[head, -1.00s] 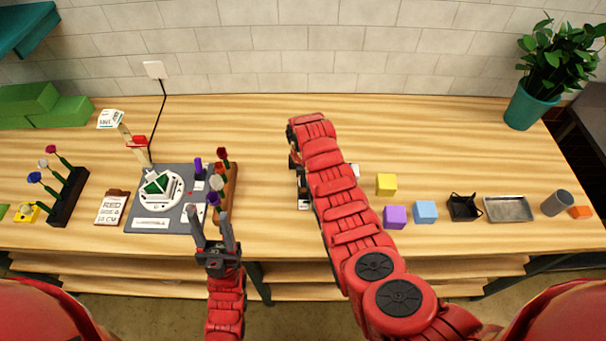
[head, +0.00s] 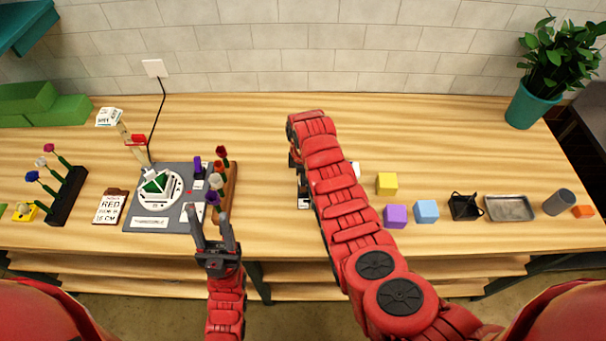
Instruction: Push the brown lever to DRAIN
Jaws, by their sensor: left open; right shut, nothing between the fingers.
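I cannot make out the brown lever or a DRAIN mark. A small black and white object (head: 303,198) shows at the left edge of my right arm, and a white bit (head: 356,169) shows at its right edge. My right arm covers what lies between, and I cannot tell whether they are one device. My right arm reaches over the table and bends down at its far end. Its gripper fingers are hidden behind the arm. My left gripper (head: 210,213) is open and empty, at the front of the grey board (head: 182,222), near the flower rack.
A flower rack (head: 229,190) stands beside the grey board. A dark rack (head: 67,203) and a RED sign (head: 110,207) are further left. Yellow (head: 387,183), purple (head: 395,216) and blue (head: 426,211) cubes lie right of my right arm. The table's back middle is clear.

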